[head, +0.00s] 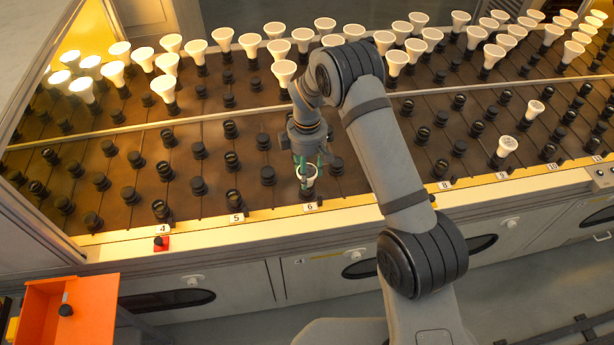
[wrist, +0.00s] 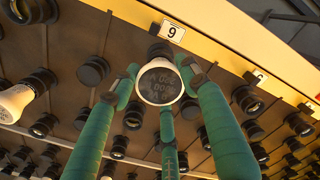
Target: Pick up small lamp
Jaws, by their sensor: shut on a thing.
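The small lamp (head: 306,182) is a white cone with a round, dark-looking face. It is at the front of the rack, just behind the strip with the number labels. In the wrist view the lamp (wrist: 160,86) shows face-on, with a white rim, between green fingers. My gripper (head: 309,164) is over the lamp from above, its green fingers closed around it. My gripper also shows in the wrist view (wrist: 160,82). The lamp's base is hidden, so I cannot tell whether it is still in a socket.
Rows of black sockets (head: 198,186) surround the lamp. Many larger white lamps (head: 222,38) stand in the back rows. Two white lamps (head: 504,150) stand to the right. An orange bin (head: 95,300) is at the lower left. A red piece (head: 161,246) sits on the front edge.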

